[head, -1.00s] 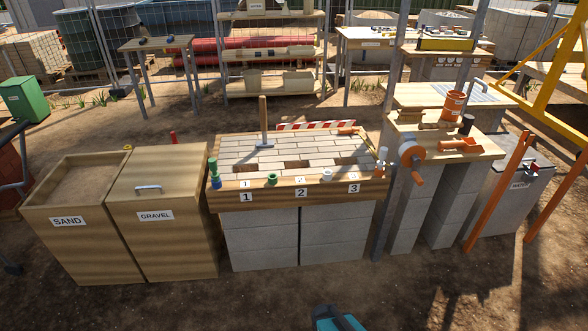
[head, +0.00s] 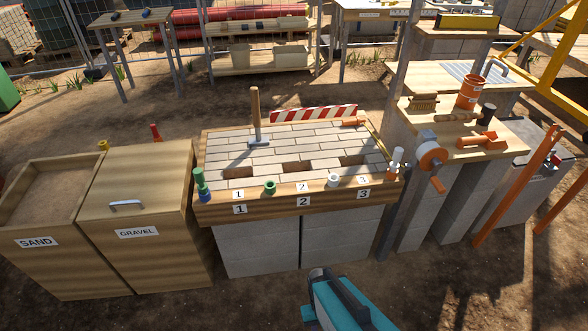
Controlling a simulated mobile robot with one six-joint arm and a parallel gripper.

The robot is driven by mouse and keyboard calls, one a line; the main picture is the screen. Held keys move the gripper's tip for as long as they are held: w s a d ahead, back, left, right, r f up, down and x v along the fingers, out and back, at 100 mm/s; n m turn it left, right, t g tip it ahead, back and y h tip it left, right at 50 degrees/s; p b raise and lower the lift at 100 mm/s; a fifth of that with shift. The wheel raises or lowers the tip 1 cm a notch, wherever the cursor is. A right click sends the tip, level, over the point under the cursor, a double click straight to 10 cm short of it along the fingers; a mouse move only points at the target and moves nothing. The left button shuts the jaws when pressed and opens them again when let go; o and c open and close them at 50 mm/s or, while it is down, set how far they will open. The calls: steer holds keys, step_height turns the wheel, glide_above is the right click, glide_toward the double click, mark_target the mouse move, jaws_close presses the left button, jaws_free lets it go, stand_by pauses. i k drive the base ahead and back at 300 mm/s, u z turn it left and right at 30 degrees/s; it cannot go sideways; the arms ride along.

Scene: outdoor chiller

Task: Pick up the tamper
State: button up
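The tamper (head: 256,118) stands upright on the back left part of the paved brick bed (head: 293,147). It has a wooden handle and a flat grey metal foot resting on the bricks. A teal and dark grey part of my own arm shows at the bottom middle, in front of the bed and well apart from the tamper. I cannot make out any gripper fingers in the head view.
The bed has several dark gaps and numbered labels on its front edge. Small green, blue and white items stand there. A striped barrier (head: 314,114) lies behind. Sand (head: 45,215) and gravel (head: 140,205) boxes stand left; a tool bench (head: 460,135) stands right. Bare ground lies in front.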

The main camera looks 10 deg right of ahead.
mark_target(259, 141)
steer(key=z, duration=0.05)
steer(key=i, duration=0.9)
